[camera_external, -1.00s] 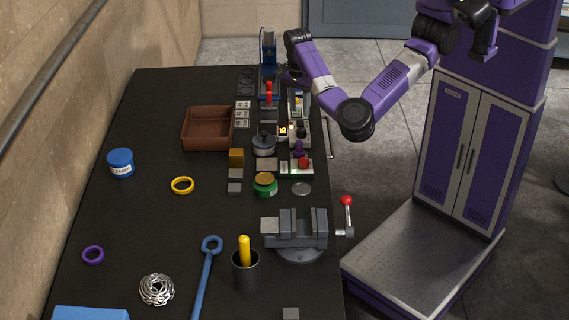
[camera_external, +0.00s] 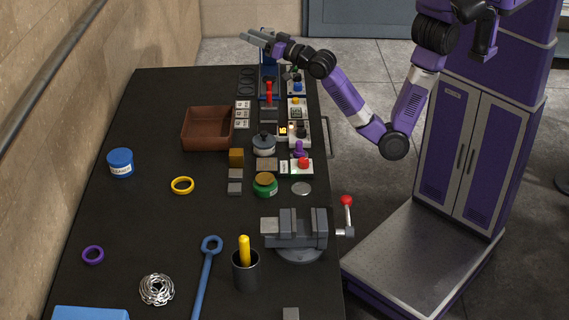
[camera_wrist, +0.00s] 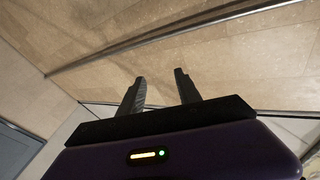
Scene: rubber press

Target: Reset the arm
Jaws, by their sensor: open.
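My arm is purple and grey, and it reaches from my column over the far right end of the black table. My gripper (camera_external: 256,37) is raised above the blue press (camera_external: 268,68) at the table's far end, with its fingers pointing left. In the wrist view my gripper (camera_wrist: 160,88) shows two dark fingers spread apart with nothing between them.
The black table (camera_external: 150,230) bears a brown tray (camera_external: 190,142), a blue-lidded jar (camera_external: 121,163), a green jar (camera_external: 265,185), a grey vise (camera_external: 295,232) and a blue wrench (camera_external: 206,265). Small devices line its right edge. The wall (camera_external: 60,110) runs along the left. Air around my gripper looks clear.

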